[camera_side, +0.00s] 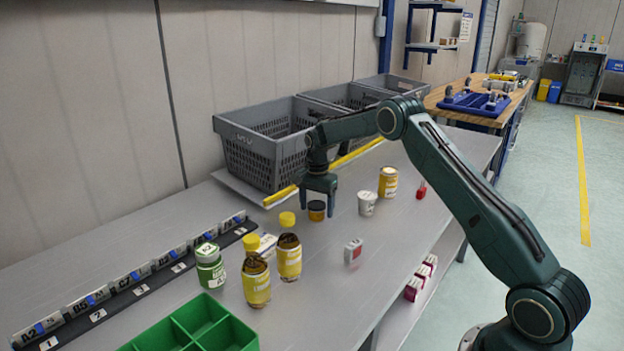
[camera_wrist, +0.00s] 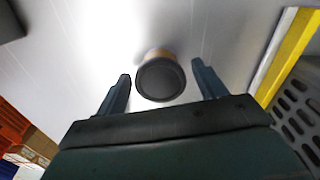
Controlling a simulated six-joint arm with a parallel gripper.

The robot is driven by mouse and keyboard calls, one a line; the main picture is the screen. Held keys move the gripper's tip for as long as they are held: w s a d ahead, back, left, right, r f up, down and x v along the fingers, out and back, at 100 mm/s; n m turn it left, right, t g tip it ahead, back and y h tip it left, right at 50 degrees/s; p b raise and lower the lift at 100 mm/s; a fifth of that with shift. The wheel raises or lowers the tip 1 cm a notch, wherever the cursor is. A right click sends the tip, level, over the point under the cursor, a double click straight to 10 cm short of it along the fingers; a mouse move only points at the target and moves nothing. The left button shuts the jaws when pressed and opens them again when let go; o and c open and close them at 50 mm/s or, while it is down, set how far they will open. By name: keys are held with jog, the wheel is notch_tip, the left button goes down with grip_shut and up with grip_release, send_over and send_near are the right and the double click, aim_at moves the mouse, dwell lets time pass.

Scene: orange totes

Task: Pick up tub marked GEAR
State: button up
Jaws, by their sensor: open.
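A small amber tub with a dark lid (camera_side: 316,211) stands upright on the grey bench below my gripper (camera_side: 318,204). No GEAR marking can be read on it in either view. My gripper is open and points down, with its fingers on either side of the tub in the side view. In the wrist view the tub's round black lid (camera_wrist: 160,80) lies between the two spread fingers of my gripper (camera_wrist: 161,72), with a gap on each side. I cannot tell how far the fingertips are above the bench.
A white cup (camera_side: 367,204) and a yellow can (camera_side: 388,182) stand to the right. Yellow-labelled jars (camera_side: 256,284) and a green jar (camera_side: 210,268) stand at front left. Grey crates (camera_side: 248,150) line the back.

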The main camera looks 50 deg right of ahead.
aim_at(317, 204)
jog(key=c, duration=1)
jog(key=shift+o, duration=0.2)
jog(key=shift+r, duration=0.15)
notch_tip(317, 204, up, 20)
dwell(0.5)
